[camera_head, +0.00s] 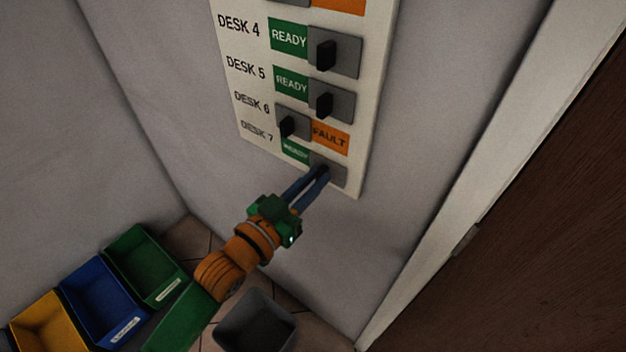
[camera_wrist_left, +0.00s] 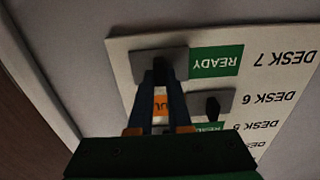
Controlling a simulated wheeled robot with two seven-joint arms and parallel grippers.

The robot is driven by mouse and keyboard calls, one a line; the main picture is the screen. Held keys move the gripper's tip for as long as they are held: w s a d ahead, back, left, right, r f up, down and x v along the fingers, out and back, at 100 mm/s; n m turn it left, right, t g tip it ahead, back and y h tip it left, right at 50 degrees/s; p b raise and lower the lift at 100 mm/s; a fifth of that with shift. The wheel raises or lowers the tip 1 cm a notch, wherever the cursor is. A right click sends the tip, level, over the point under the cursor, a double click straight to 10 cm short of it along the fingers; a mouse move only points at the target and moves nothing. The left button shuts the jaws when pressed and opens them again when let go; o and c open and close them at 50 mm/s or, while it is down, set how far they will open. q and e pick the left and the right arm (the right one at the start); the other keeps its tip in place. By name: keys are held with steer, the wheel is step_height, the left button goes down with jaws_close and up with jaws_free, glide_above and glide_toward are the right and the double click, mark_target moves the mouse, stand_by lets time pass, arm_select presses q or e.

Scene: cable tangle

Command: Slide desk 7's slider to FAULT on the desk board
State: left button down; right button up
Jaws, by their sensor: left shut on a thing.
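The desk board (camera_head: 372,100) is a white panel on the wall. Its bottom row, DESK 7, shows a green READY field (camera_head: 295,151), with the grey slider (camera_head: 340,177) to the right of it. My left gripper (camera_head: 323,171) reaches up from below and its blue fingers are shut on the slider's dark knob. In the left wrist view the board is upside down. There the fingers (camera_wrist_left: 161,80) close around the knob (camera_wrist_left: 166,64), beside the READY field (camera_wrist_left: 215,61). The fingertips hide part of the slider. My right gripper is not in view.
The DESK 6 slider (camera_head: 295,128) sits left, just above, with orange FAULT (camera_head: 330,137) showing. Desks 4 and 5 show READY. Green (camera_head: 140,262), blue (camera_head: 100,298) and yellow (camera_head: 45,325) bins and a grey bin (camera_head: 255,322) lie below. A brown door (camera_head: 530,250) is at right.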

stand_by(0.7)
arm_select(q)
steer(key=w+a, duration=0.1)
steer(key=a, duration=0.1)
steer(key=w+a, duration=0.3)
steer(key=a, duration=0.1)
steer(key=shift+w+a, duration=0.1)
steer(key=shift+w, duration=0.15)
steer(key=shift+w+a, duration=0.15)
steer(key=shift+a, duration=0.1)
steer(key=shift+d+r, duration=0.1)
steer(key=shift+d, duration=0.1)
steer(key=c, duration=1)
jaws_free()
steer(key=shift+a, duration=0.1)
steer(key=shift+c, duration=0.2)
steer(key=shift+o, duration=1)
steer(key=shift+w+a, duration=0.1)
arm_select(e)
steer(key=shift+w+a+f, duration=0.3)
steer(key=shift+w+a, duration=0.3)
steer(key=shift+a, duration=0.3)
arm_select(q)
steer(key=shift+b, duration=0.3)
